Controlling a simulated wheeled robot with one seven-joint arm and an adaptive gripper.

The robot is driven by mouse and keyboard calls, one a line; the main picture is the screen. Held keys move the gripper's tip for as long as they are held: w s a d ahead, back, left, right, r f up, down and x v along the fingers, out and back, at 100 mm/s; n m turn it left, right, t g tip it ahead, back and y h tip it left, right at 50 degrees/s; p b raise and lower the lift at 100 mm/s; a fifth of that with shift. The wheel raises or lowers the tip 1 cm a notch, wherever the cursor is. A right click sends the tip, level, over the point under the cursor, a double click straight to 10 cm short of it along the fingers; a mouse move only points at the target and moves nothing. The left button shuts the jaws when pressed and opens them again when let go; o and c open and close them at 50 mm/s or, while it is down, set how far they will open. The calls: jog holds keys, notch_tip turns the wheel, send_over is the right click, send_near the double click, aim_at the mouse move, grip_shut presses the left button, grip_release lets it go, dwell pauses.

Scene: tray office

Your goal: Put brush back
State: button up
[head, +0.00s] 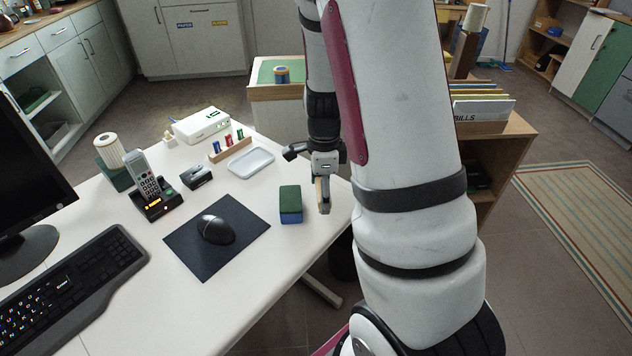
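My gripper (322,182) hangs over the right edge area of the white desk (262,262), pointing down. A small tan piece (319,190) shows at its fingers; I cannot tell whether it is held or part of something behind. Whether the fingers are open or shut is unclear. A block with a green top and blue lower part (290,204) lies on the desk just left of my gripper, apart from it. I cannot tell whether this block is the brush; no other brush is clearly identifiable on the desk.
A black mouse (217,229) on a dark mat (190,253), a phone in its dock (157,205), a pale tray (250,163), a wooden marker holder (230,149) and a white box (201,126) stand on the desk. A file shelf (507,128) is at right.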

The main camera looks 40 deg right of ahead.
aim_at(317, 180)
jog(key=w+d, duration=0.1)
jog(key=w, duration=0.1)
jog(key=w+d, duration=0.1)
jog(key=w, duration=0.2)
jog(key=w+d, duration=0.2)
jog(key=shift+w+d+f+b, duration=0.1)
jog(key=shift+w+f+b, duration=0.1)
jog(key=shift+f+b, duration=0.5)
jog(key=shift+f, duration=1.5)
jog(key=o, duration=1.1)
jog(key=shift+f, duration=0.15)
